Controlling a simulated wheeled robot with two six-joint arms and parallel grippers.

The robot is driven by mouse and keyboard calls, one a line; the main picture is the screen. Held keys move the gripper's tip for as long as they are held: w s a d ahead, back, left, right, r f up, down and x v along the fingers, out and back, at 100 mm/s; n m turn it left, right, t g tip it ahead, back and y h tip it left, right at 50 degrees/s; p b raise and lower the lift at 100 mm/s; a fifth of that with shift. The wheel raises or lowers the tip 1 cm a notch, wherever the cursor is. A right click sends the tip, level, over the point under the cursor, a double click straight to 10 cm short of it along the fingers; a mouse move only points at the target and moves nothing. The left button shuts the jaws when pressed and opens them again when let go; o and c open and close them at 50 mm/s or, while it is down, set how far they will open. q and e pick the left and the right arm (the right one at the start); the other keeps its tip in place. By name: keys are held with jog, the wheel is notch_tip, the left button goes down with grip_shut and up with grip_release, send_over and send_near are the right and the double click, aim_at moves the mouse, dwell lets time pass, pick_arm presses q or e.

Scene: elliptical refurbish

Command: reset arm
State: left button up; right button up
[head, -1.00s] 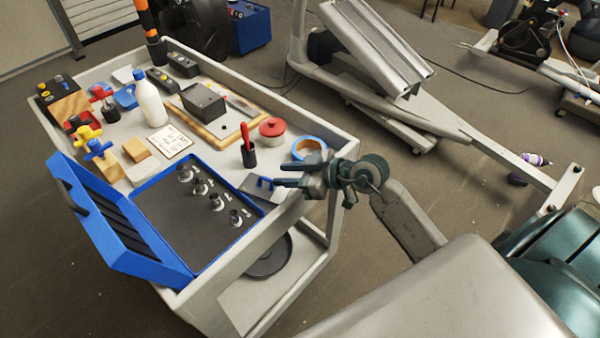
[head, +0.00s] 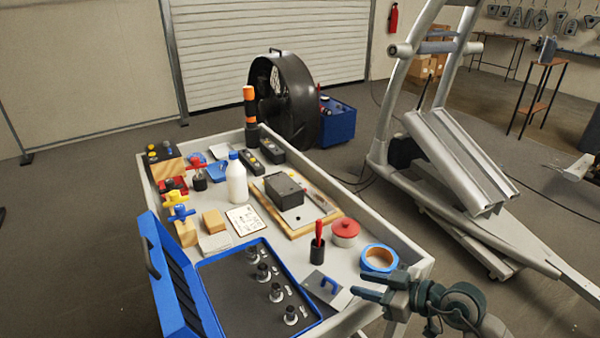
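My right gripper (head: 372,285) is in the lower right of the head view, at the near right corner of the grey cart (head: 418,262). Its fingers point left and look spread apart, with nothing seen between them. My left gripper is not in view.
An open blue case (head: 172,275) with several dark fittings lies on the cart's near side. A white bottle (head: 237,182), a red-lidded pot (head: 345,232) and a dark box (head: 284,190) stand behind. A fan (head: 290,100) and an elliptical machine (head: 440,165) stand beyond the cart.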

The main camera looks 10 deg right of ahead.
notch_tip(320, 180, up, 11)
jog(key=s+d+m+t+h, duration=0.25)
jog(key=m+t, duration=0.25)
jog(key=t, duration=0.6)
jog(key=s+d+f+m+g+h, duration=0.3)
jog(key=d+f+m+g+h, duration=0.2)
jog(key=d+f+m+h, duration=0.6)
jog(key=s+a+f+n+g+y, duration=0.2)
jog(key=s+a+f+n+g, duration=0.25)
jog(key=s+f+g, duration=0.35)
jog(key=s+a+f+n+g+y, duration=0.2)
jog(key=s+a+f+n+g, duration=0.3)
jog(key=s, duration=0.4)
notch_tip(320, 180, down, 29)
jog(key=d+m, duration=0.2)
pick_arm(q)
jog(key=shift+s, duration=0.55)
pick_arm(e)
jog(key=s+d+f+g, duration=0.1)
jog(key=s+f, duration=1.5)
jog(key=f, duration=0.4)
jog(key=shift+s+g, duration=0.4)
